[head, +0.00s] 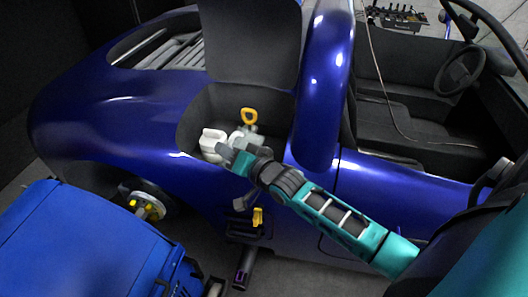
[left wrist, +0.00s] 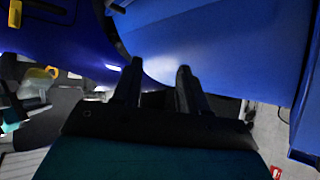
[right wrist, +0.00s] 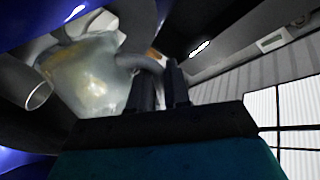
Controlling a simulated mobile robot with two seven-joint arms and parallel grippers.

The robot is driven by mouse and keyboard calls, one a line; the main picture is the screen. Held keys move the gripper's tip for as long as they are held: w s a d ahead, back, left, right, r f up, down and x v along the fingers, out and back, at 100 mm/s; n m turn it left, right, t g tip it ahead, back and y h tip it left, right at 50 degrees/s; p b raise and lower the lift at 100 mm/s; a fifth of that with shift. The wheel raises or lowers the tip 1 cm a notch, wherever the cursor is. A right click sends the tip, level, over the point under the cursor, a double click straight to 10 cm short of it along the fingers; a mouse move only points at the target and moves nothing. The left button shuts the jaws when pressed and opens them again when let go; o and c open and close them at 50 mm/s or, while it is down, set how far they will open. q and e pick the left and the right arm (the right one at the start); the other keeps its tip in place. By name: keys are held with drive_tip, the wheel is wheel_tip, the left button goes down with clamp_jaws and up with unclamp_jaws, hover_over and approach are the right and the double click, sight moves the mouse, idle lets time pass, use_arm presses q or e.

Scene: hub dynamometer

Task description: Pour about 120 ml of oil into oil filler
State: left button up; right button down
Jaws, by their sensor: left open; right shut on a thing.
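My right gripper (head: 232,158) reaches into the open bay at the rear side of the blue car. In the right wrist view its fingers (right wrist: 158,88) are shut on the grey handle of a translucent jug (right wrist: 92,82) with pale yellowish contents. A grey tube with an open round mouth (right wrist: 38,96) shows beside the jug; I cannot tell if it is the oil filler. In the head view a white container (head: 211,142) is at the gripper's tips. My left gripper (left wrist: 157,85) is open and empty, seen only in the left wrist view.
The raised dark lid (head: 250,40) and blue bodywork (head: 318,100) border the bay. A blue machine (head: 80,245) stands at the lower left, near a hub with yellow parts (head: 145,205).

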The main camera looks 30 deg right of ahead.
drive_tip(key=shift+a, duration=0.1)
idle(0.5)
drive_tip(key=shift+s+a+f+n, duration=0.15)
drive_tip(key=shift+a+f+n, duration=0.2)
drive_tip(key=shift+n, duration=0.35)
drive_tip(key=s+a+f+n+t+b, duration=0.1)
drive_tip(key=a+f+n+b, duration=0.2)
drive_tip(key=n, duration=0.4)
drive_tip(key=shift+s+a+f+t+h, duration=0.3)
drive_tip(key=shift+a+f+t, duration=0.15)
drive_tip(key=shift+a, duration=0.45)
